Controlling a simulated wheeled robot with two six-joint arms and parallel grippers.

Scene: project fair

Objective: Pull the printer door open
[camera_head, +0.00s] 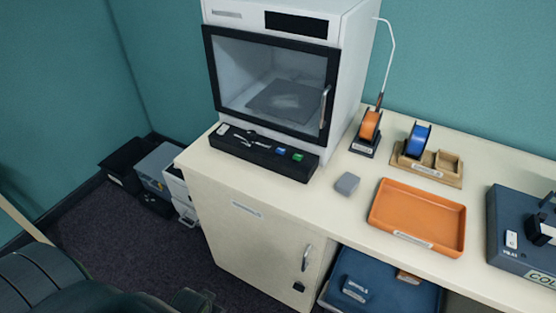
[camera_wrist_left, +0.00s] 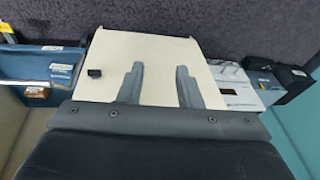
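The printer (camera_head: 355,60) is a white box standing on the cream counter (camera_head: 345,215). Its door (camera_head: 262,82) has a black frame and a clear pane, and it looks shut. A vertical metal handle (camera_head: 325,107) sits on the door's right side. Through the pane a dark plate shows inside. In the left wrist view my left gripper (camera_wrist_left: 159,86) has its two fingers apart with nothing between them, in front of a cream cabinet surface. In the head view my left arm is low at the bottom left, well away from the door. My right gripper is not seen.
A black tool tray (camera_head: 262,150) lies directly before the door. A grey block (camera_head: 347,184), orange tray (camera_head: 417,216), orange spool (camera_head: 370,125) and blue spool (camera_head: 417,138) stand to the right. A cabinet handle (camera_head: 307,257) sticks out below. Boxes (camera_head: 158,168) lie on the floor at left.

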